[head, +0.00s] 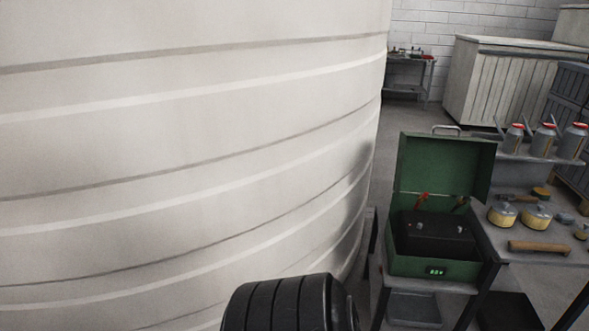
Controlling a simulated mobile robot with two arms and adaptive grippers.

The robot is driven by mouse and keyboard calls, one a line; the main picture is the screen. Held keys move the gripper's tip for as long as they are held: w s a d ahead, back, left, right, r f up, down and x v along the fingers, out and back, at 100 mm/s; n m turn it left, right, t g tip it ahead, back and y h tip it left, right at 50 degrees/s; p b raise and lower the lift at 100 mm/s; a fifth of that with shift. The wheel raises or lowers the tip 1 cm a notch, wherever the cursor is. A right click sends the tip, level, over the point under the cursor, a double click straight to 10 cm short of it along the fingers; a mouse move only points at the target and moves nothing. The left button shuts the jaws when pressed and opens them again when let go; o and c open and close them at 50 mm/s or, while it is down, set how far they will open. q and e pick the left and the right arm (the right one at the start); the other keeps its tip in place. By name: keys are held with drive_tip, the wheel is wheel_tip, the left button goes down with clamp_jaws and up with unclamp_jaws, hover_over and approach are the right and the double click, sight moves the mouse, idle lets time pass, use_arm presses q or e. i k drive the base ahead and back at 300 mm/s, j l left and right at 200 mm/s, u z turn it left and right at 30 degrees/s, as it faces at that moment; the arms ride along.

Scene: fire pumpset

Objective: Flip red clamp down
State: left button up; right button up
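A green metal box (412,264) stands with its lid up on a small stand at the right of the head view. Inside it sits a black battery-like block (432,234). A red clamp (422,200) shows small at the back left of the block, slanting upward against the inside of the lid. A dark clamp or lever (461,204) shows at the back right. A small green display is lit on the box's front. Neither of my grippers is in view.
A huge white ribbed tank (180,150) fills the left and middle. A black ribbed cylinder (290,304) is at the bottom centre. A grey bench (496,240) with cans, tins and a brush adjoins the box on the right. White crates and a far table stand behind; some floor is clear.

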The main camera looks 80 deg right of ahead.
sight(423, 198)
drive_tip(key=z, duration=3.65)
